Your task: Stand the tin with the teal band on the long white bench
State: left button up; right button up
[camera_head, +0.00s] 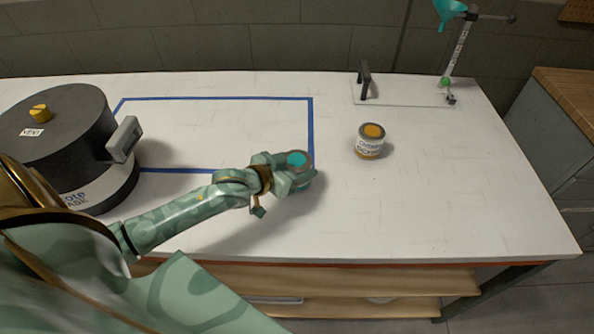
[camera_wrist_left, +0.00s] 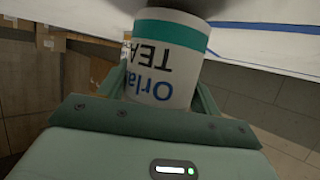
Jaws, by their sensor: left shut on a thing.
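The tin with the teal band, a white tin with a teal top (camera_head: 297,158), is between the fingers of my left gripper (camera_head: 288,178), above or on the long white bench (camera_head: 400,215). In the left wrist view the tin (camera_wrist_left: 163,80) shows a teal band and blue and dark lettering, upside down in the picture. My left gripper (camera_wrist_left: 160,95) is shut on its sides. The tin's base and any gap to the bench cannot be made out. My right gripper is not in view.
A tin with an orange top (camera_head: 370,141) stands to the right of my left gripper. A large dark drum (camera_head: 85,150) stands on the left. Blue tape (camera_head: 215,98) marks a rectangle. A stand with a teal funnel (camera_head: 455,55) is at the back right. The front right bench is clear.

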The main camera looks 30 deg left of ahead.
pick_arm(q)
jog(key=shift+f, duration=0.7)
jog(key=shift+r, duration=0.1)
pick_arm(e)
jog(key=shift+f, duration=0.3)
pick_arm(q)
jog(key=o, duration=1.1)
jog(key=shift+s+r, duration=0.1)
jog(key=p+v, duration=0.3)
jog(key=v, duration=0.8)
jog(key=shift+s+a+r, duration=0.1)
jog(key=shift+s+a, duration=0.05)
jog(key=shift+s, duration=0.25)
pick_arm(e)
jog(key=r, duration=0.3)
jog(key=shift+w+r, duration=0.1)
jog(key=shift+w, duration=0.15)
